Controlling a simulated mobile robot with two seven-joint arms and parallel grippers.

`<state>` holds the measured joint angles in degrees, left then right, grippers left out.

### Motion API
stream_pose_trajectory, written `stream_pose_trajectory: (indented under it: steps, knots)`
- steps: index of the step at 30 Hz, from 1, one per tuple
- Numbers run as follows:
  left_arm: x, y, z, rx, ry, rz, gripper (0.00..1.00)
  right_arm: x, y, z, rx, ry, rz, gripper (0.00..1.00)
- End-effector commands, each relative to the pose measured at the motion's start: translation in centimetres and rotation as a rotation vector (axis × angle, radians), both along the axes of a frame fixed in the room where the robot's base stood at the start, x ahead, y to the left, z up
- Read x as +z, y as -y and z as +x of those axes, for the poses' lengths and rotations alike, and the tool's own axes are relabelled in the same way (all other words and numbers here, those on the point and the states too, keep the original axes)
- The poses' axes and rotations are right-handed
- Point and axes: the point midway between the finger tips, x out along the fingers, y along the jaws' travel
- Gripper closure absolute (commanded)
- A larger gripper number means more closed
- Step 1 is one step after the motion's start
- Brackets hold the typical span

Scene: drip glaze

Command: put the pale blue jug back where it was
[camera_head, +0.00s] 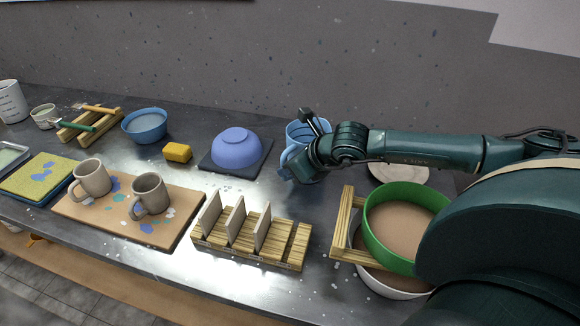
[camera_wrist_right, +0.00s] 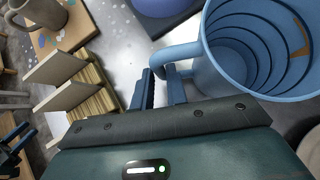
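The pale blue jug (camera_head: 294,134) stands upright, as far as I can see, at the back of the counter, right of the upturned blue bowl. Its open mouth and ringed inside (camera_wrist_right: 246,50) show in the right wrist view, with a small brown patch inside. My right gripper (camera_wrist_right: 160,78) has its fingers close together on either side of the jug's handle and appears shut on it. My right forearm partly hides the jug in the head view. Whether its base touches the counter is unclear. Part of my left gripper (camera_wrist_right: 14,136) seems to show at the wrist view's lower-left edge; its opening is unclear.
The upturned blue bowl (camera_head: 236,145) sits on a dark slab (camera_head: 215,165). In front stands a wooden rack (camera_head: 281,256) with upright tiles. A green-rimmed sieve (camera_head: 372,236) rests on wooden bars over a white basin (camera_head: 402,288). Two mugs stand on a board (camera_head: 125,232). A yellow sponge (camera_head: 177,152) lies behind.

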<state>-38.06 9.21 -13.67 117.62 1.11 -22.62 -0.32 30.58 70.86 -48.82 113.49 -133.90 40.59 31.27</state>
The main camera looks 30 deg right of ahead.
Motion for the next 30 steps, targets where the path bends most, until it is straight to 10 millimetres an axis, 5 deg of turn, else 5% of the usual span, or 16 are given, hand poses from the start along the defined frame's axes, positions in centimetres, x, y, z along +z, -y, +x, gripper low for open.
stream_pose_trajectory:
  steps: [6, 17, 30]
  knots:
    - [0.8, 0.1, 0.2, -0.001, 0.014, -0.005, 0.64, 0.1, 0.0, 0.0, 0.000, -0.001, 0.000, 0.67]
    - [1.3, 0.2, 0.1, -0.002, 0.008, -0.004, 0.64, 0.7, 0.0, 0.0, -0.001, -0.001, -0.001, 0.67]
    - [-0.2, 0.3, 0.1, -0.010, 0.016, -0.006, 0.64, 5.8, 1.9, -5.4, -0.001, 0.000, -0.008, 0.67]
